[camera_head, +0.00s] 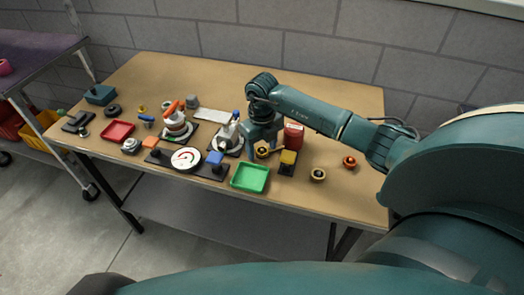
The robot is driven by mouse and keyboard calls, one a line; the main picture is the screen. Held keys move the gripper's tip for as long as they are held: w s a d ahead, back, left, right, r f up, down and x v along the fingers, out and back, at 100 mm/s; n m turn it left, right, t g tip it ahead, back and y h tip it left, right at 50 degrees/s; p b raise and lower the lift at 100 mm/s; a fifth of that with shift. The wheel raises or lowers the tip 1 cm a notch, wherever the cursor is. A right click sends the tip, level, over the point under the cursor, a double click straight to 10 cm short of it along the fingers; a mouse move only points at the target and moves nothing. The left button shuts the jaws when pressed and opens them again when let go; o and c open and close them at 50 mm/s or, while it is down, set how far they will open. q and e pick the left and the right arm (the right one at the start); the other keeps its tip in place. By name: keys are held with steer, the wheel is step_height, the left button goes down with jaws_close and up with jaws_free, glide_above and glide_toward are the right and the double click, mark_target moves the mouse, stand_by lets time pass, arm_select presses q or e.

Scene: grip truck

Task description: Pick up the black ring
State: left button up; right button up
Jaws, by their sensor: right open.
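My right gripper (264,149) reaches in from the right and points down at the middle of the table, its fingers apart. A small dark ring-like part with yellow on it (263,153) shows between and just below the fingertips. I cannot tell whether the fingers touch it. Another black ring-shaped thing (113,110) lies at the left of the table, beside a teal box. Which of them is the black ring is not clear at this size. My left gripper is not in view.
A green tray (250,177), a yellow-topped black block (288,160) and a red container (293,136) stand close around the gripper. A white-and-red device (175,125), round dial (186,159) and red tray (117,131) are to the left. The table's back is mostly clear.

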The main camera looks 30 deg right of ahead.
steer(key=shift+c, duration=0.5)
steer(key=c, duration=1)
steer(key=shift+o, duration=0.2)
